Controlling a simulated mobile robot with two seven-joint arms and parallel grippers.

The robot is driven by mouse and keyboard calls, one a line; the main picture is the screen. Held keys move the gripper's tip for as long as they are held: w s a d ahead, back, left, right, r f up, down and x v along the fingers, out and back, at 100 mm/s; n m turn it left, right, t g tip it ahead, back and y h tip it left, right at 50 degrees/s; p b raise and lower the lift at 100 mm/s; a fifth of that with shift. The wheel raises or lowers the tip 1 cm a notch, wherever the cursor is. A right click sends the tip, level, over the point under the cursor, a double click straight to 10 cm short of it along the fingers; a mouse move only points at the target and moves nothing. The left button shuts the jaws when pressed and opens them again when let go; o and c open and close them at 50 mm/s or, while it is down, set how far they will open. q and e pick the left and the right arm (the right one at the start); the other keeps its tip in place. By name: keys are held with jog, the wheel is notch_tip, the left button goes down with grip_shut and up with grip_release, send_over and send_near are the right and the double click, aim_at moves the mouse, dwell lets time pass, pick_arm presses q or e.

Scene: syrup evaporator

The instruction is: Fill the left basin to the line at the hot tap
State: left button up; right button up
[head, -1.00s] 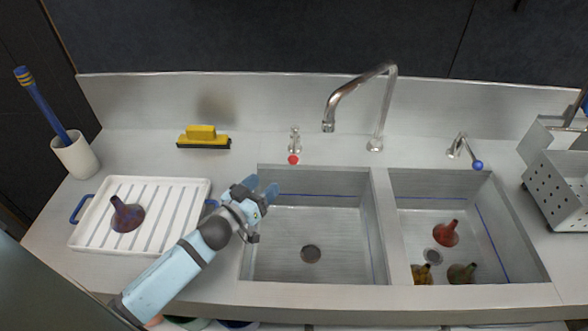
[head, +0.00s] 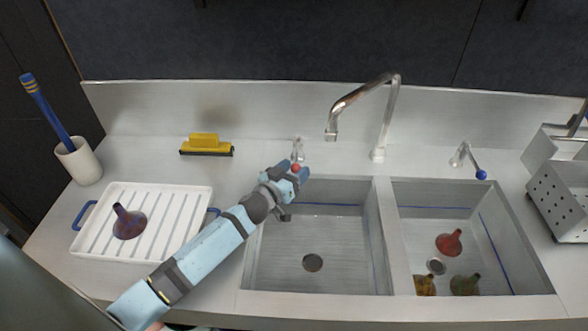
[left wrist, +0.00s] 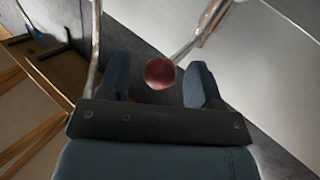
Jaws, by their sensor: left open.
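The left basin (head: 312,263) looks empty, with a blue line (head: 335,204) along its back wall and a dark drain at the bottom. The hot tap handle has a red knob (head: 296,168) behind this basin. My left gripper (head: 300,173) is open at the red knob. In the left wrist view the red knob (left wrist: 159,73) sits between the two blue fingers of the left gripper (left wrist: 157,88), with gaps at its sides. The spout (head: 331,135) hangs over the back near the divider between the basins. My right gripper is not in view.
The right basin (head: 415,242) holds several funnels. A blue-knobbed tap (head: 481,174) stands behind it. A white drainboard (head: 175,235) with a purple funnel (head: 129,221), a yellow squeegee (head: 205,145) and a cup (head: 80,160) with a brush are on the left. A perforated metal box (head: 562,196) is at right.

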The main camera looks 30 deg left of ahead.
pick_arm(q)
jog(key=shift+w, duration=0.1)
grip_shut()
jog(key=a+m+h+p, duration=0.1)
jog(key=h, duration=0.1)
jog(key=s+a+m+g+h+p, duration=0.1)
jog(key=a+m+h+p, duration=0.1)
jog(key=shift+a+h, duration=0.25)
jog(key=shift+h, duration=0.15)
grip_release()
